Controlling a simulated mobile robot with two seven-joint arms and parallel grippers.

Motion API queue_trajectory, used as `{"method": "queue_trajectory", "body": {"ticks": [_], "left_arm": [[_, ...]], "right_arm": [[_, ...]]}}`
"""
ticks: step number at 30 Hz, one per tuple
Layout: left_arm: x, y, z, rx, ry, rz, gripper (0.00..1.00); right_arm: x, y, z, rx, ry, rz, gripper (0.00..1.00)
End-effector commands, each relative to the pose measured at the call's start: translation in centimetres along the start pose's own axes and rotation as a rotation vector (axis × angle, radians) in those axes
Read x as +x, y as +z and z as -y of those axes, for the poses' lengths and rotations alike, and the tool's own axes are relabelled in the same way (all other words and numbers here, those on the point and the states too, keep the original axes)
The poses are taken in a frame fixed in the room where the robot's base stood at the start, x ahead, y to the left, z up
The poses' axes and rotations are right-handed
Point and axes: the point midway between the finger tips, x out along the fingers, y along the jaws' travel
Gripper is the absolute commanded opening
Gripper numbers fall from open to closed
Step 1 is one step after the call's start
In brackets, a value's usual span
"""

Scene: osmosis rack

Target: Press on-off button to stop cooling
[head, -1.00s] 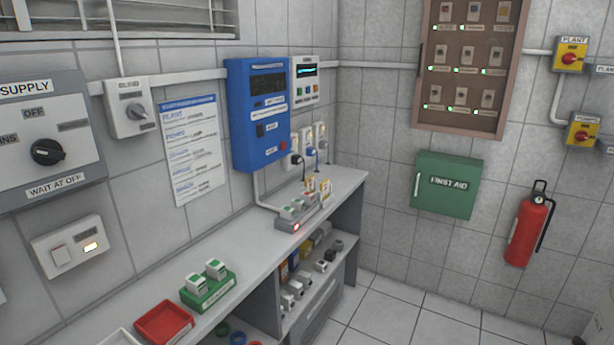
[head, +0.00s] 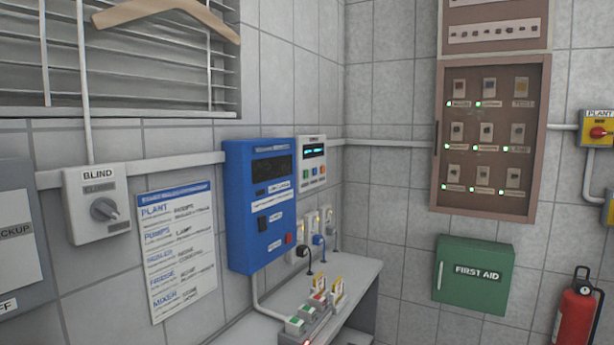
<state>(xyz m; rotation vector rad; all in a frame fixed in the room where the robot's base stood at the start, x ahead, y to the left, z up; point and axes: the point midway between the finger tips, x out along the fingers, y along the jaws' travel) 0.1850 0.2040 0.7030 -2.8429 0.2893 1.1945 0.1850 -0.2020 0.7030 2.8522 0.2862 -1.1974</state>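No on-off button can be read as one for cooling, since the small labels are blurred. A blue wall unit (head: 260,205) has a dark display, a black switch (head: 262,224) and a red button (head: 287,238) low on its right. Beside it, a small white control box (head: 313,163) has a lit cyan display and several small coloured buttons. Neither of my grippers shows in the head view, and nothing touches these units.
A white shelf (head: 355,275) under the units carries a small rack of switches (head: 308,318). A BLIND knob box (head: 98,207) and a notice (head: 177,248) are at left. A fuse cabinet (head: 490,140), a green first aid box (head: 473,274) and a fire extinguisher (head: 577,315) are at right.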

Motion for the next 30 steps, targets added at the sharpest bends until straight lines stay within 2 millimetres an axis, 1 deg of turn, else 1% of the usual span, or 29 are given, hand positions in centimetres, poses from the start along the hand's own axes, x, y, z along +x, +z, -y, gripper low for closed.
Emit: {"method": "queue_trajectory", "body": {"ticks": [5, 8, 12, 14, 30], "left_arm": [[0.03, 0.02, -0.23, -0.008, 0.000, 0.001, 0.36], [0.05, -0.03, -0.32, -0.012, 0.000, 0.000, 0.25], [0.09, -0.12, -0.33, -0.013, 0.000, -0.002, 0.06], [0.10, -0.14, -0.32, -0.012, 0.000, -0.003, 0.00], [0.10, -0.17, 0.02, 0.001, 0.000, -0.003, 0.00]], "right_arm": [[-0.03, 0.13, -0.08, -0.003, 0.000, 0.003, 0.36], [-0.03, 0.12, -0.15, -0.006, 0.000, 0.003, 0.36], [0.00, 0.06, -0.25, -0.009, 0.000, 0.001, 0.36], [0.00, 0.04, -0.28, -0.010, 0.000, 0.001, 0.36], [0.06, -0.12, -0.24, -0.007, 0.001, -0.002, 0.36]]}}
